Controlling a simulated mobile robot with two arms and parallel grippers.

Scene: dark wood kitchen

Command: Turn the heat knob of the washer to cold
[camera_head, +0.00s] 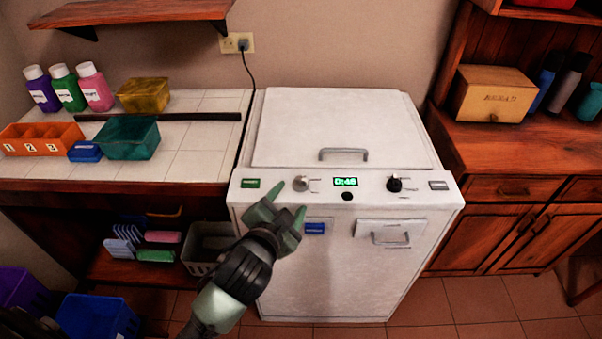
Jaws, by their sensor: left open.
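The white washer (350,265) stands in the middle, with a control panel along its front top edge. A silver knob (300,183) sits on the left of the panel and a black knob (394,184) on the right. Their markings are too small to read, so I cannot tell which is the heat knob or its setting. A green display between them reads 0:45. My left gripper (287,199) is open and empty in front of the panel, just below and left of the silver knob. Contact with it is not visible. My right gripper is out of view.
The washer has a closed lid with a grey handle (343,152) and a front drawer (390,232). A tiled counter (190,165) with bottles and boxes stands left. A wooden cabinet (505,150) with a bread box (492,95) stands right. Floor before the washer is clear.

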